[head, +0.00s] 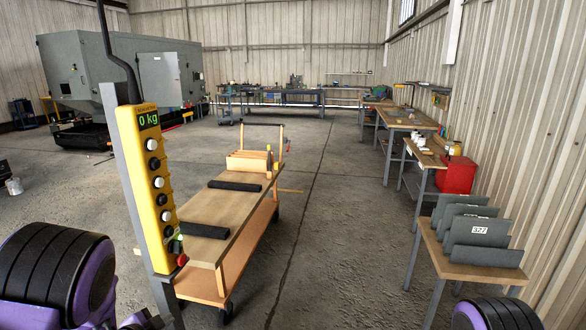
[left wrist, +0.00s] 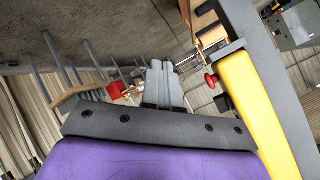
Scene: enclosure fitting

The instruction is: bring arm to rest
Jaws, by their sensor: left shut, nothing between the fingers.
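My left gripper (head: 147,319) shows only in part at the bottom of the head view, low beside the foot of the grey post. In the left wrist view my left gripper (left wrist: 161,66) points away from the camera with its fingers together and nothing between them. A yellow control pendant (head: 154,180) hangs upright in the head view, with a green "0 kg" readout and a column of black and white buttons. It also shows at the right of the left wrist view (left wrist: 262,105), apart from the fingers. My right gripper is out of view; only part of that arm shows.
A wooden-topped cart (head: 205,206) with two dark bars stands behind the pendant. A small table (head: 455,262) with upright grey plates, one marked 327, stands at right. A red box (head: 457,175) and benches line the right wall. The floor (head: 340,215) between is clear.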

